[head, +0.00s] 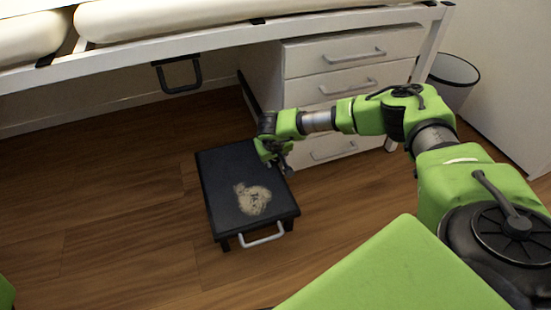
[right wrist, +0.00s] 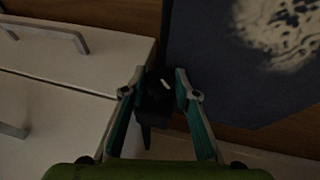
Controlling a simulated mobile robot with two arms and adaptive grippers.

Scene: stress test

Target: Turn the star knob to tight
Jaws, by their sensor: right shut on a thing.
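The star knob (right wrist: 157,92) is black with a small white mark. In the right wrist view it sits between the two fingers of my right gripper (right wrist: 159,84), which is shut on it. In the head view my right gripper (head: 277,163) is at the right edge of a low black stool (head: 223,188), near its far corner. There the knob is mostly hidden by the fingers. Its dark surroundings make its star shape and the mark's exact direction hard to read. My left gripper is not in view.
The stool top has a pale worn patch, and a light handle (head: 262,236) is on its front. A white drawer unit (head: 350,53) stands close behind my gripper, under a white bed frame (head: 225,38). A bin (head: 452,82) is at the right. Wooden floor (head: 105,205) is clear at left.

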